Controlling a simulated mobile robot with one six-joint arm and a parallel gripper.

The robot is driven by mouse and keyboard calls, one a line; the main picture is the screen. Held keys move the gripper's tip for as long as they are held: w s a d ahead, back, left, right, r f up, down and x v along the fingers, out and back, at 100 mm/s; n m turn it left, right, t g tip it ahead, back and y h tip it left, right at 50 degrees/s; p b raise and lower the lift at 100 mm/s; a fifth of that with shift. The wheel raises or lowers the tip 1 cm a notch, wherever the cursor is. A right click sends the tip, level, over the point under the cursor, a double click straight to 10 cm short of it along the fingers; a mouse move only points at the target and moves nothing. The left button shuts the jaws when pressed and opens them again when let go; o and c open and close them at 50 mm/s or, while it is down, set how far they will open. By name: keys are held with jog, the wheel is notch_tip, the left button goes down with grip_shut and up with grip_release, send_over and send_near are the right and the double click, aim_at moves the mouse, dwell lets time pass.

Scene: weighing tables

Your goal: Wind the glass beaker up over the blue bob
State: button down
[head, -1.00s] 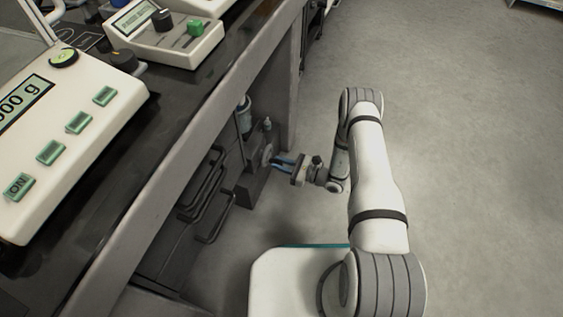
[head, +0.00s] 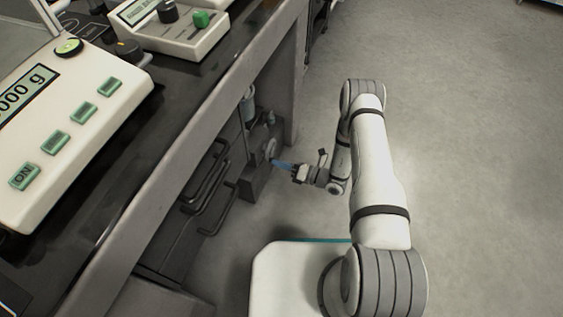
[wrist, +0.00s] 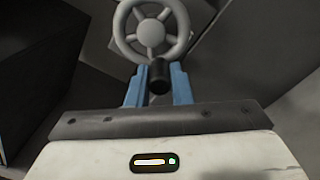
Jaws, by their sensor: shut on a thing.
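A small grey handwheel (head: 270,148) stands upright on a dark unit under the table edge. The wrist view shows its spoked rim (wrist: 152,30) and a black crank knob (wrist: 158,76). My gripper (head: 279,163) reaches the wheel from the right, and its blue fingers (wrist: 158,82) are shut on the knob, one on each side.
The dark table (head: 150,130) overhangs the wheel and carries a large scale (head: 75,130) and a smaller one (head: 170,25). Dark bar handles (head: 208,190) stick out below and left of the wheel. The floor (head: 470,170) on the right is clear.

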jog(key=m, duration=0.1)
jog(key=r+m, duration=0.1)
jog(key=m, duration=0.1)
jog(key=s+m, duration=0.1)
jog(key=m, duration=0.1)
jog(key=shift+a+r+p, duration=0.15)
jog(key=shift+p, duration=0.15)
dwell(0.4)
jog(key=c, duration=1.3)
grip_release()
jog(key=shift+p+v, duration=1.1)
jog(key=shift+v, duration=2.75)
jog(key=shift+r, duration=0.1)
